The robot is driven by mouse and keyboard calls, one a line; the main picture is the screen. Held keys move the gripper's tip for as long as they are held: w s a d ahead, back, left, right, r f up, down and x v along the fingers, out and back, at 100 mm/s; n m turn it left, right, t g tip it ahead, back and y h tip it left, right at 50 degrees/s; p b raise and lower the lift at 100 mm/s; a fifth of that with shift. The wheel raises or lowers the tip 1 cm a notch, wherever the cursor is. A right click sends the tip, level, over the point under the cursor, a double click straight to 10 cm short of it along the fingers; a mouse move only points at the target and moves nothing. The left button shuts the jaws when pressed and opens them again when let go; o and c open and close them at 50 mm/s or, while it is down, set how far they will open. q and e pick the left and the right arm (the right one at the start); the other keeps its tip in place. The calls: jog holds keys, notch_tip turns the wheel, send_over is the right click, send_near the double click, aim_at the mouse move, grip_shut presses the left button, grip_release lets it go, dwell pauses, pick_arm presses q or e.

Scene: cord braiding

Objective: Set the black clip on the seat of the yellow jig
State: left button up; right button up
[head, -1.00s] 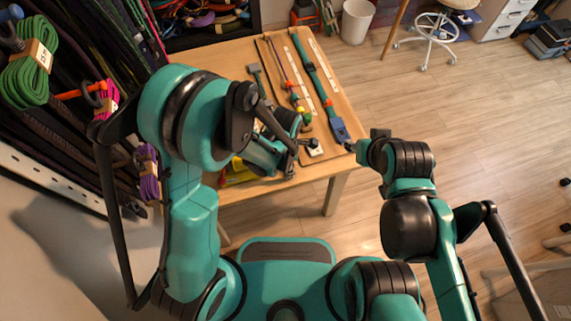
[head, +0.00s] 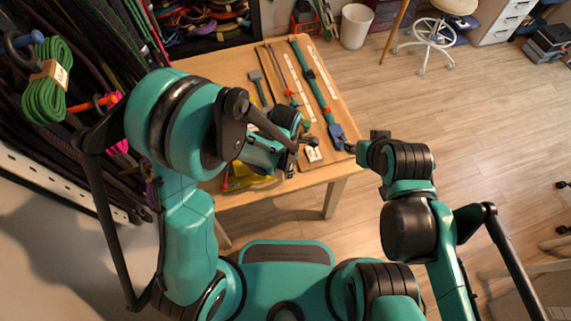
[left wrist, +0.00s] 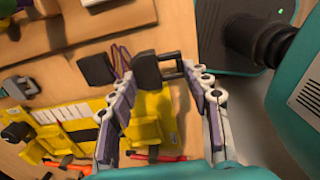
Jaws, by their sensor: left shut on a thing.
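The yellow jig (head: 248,178) lies at the near left of the table, partly under my left arm. In the left wrist view its yellow blocks (left wrist: 75,128) show at the lower left. Whether the clip touches anything below is unclear. In the head view my left gripper (head: 297,148) is mostly hidden by its own arm. My right gripper (head: 352,148) is at the table's right edge, by the blue end of a teal strap; its fingers are too small to judge.
A wooden board holds a teal strap (head: 312,80), white strips and other cords. A small white-labelled block (head: 313,154) lies near the front edge. Another black block (left wrist: 96,68) is left of the held clip. Hanging cords and a rack line the left side.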

dwell(0.3)
pick_arm(q)
jog(key=shift+s+a+b, duration=0.15)
jog(key=shift+s+a, duration=0.15)
jog(key=shift+a, duration=0.6)
jog(key=shift+s+a+b, duration=0.2)
jog(key=shift+s+a, duration=0.05)
jog(key=shift+a, duration=0.65)
jog(key=shift+s+a+b, duration=0.15)
jog(key=shift+s+a, duration=0.15)
jog(key=shift+a, duration=0.6)
jog(key=shift+s+a+b, duration=0.15)
jog(key=shift+s+a, duration=0.3)
jog(key=shift+a, duration=0.9)
jog(key=shift+s+a+b, duration=0.15)
jog(key=shift+s+a, duration=0.25)
jog(key=shift+a, duration=0.9)
jog(key=shift+s+a+b, duration=0.15)
jog(key=shift+s+a, duration=0.3)
jog(key=shift+a, duration=0.9)
jog(key=shift+w+a+b, duration=0.1)
jog(key=shift+w+a, duration=0.2)
jog(key=shift+w, duration=0.75)
jog(key=shift+w+a+b, duration=0.15)
jog(key=shift+w+a, duration=0.2)
jog(key=shift+w, duration=0.65)
jog(key=shift+w+a+b, duration=0.1)
jog(key=shift+w+a, duration=0.2)
jog(key=shift+w, duration=0.75)
